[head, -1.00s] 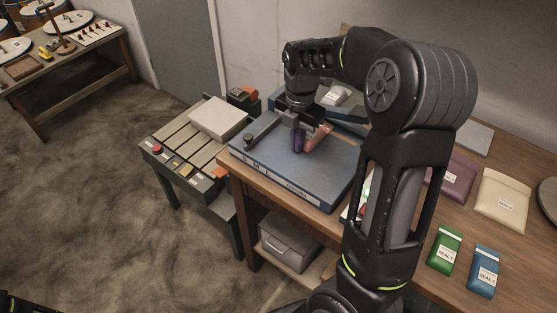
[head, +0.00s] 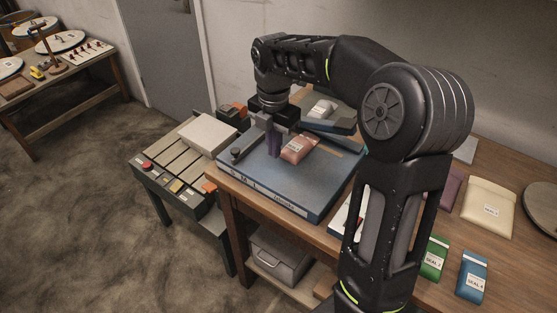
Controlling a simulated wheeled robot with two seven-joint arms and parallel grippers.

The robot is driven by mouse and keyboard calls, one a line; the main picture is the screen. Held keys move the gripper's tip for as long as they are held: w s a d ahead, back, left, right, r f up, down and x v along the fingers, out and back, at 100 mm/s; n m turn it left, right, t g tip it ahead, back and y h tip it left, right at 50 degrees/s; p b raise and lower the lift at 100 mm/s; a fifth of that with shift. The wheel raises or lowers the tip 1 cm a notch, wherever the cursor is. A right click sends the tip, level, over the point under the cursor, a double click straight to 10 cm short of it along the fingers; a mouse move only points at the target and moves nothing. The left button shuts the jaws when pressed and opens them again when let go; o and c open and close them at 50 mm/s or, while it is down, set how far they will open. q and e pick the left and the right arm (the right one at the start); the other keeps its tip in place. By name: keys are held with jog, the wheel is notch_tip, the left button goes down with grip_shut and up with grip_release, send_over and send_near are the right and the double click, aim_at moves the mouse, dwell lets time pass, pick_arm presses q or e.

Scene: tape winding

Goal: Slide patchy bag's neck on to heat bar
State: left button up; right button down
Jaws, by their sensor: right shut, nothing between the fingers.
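A reddish-pink bag with a white label (head: 299,148) lies on the blue flat-topped unit (head: 262,184), on the wooden bench. It seems to be the patchy bag, though patches are too small to tell. My right gripper (head: 274,152) points down just left of the bag; its purple fingers are shut and empty. I cannot tell whether they touch the bag. A grey bar with a dark knob (head: 245,147) lies left of the fingers; I cannot tell whether it is the heat bar. My left gripper is out of view.
A whitish bag (head: 322,109) lies on another blue unit behind. Cream (head: 488,208), green (head: 433,258) and blue (head: 473,275) bags lie on the bench at right. A slatted conveyor-like stand (head: 176,170) bears a pale block (head: 208,133). My right arm hides the bench's middle.

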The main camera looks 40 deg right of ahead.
jog(key=shift+s+r, duration=0.1)
jog(key=shift+r, duration=2.15)
jog(key=shift+s, duration=0.1)
